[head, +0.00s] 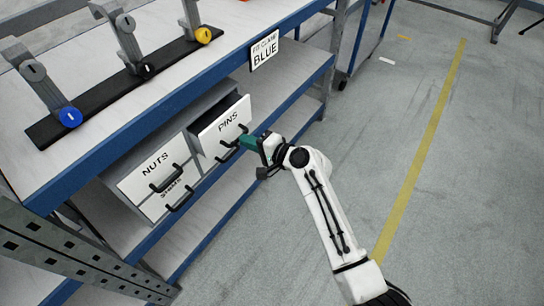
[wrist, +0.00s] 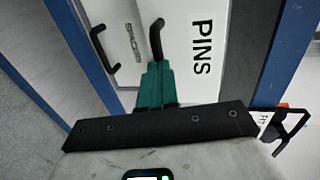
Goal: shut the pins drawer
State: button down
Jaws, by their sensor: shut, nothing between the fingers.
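The pins drawer (head: 222,123) has a white front with a PINS label and a black handle. It stands pulled out from its cabinet, and its dark inside shows behind the front's top edge. My gripper (head: 246,142), with teal fingers, is at the drawer front beside the handle. In the wrist view the shut, empty fingers (wrist: 158,68) point at the PINS front (wrist: 185,60), by the near end of its black handle (wrist: 157,38). I cannot tell whether they touch.
The nuts drawer (head: 150,172) is left of the pins drawer; a spacers drawer (wrist: 112,40) shows in the wrist view. A blue-edged bench top (head: 230,30) with clamps (head: 125,45) overhangs the drawers. A sign (head: 265,50) hangs on its edge.

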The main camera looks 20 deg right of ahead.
aim_at(230, 131)
jog(key=x, duration=0.1)
jog(key=b+x, duration=0.1)
jog(key=x, duration=0.1)
jog(key=r+x, duration=0.1)
jog(key=x, duration=0.1)
jog(key=shift+w, duration=0.15)
jog(key=shift+w+a+r, duration=0.1)
jog(key=shift+w+r, duration=0.05)
jog(key=shift+r, duration=0.05)
jog(key=shift+r, duration=0.1)
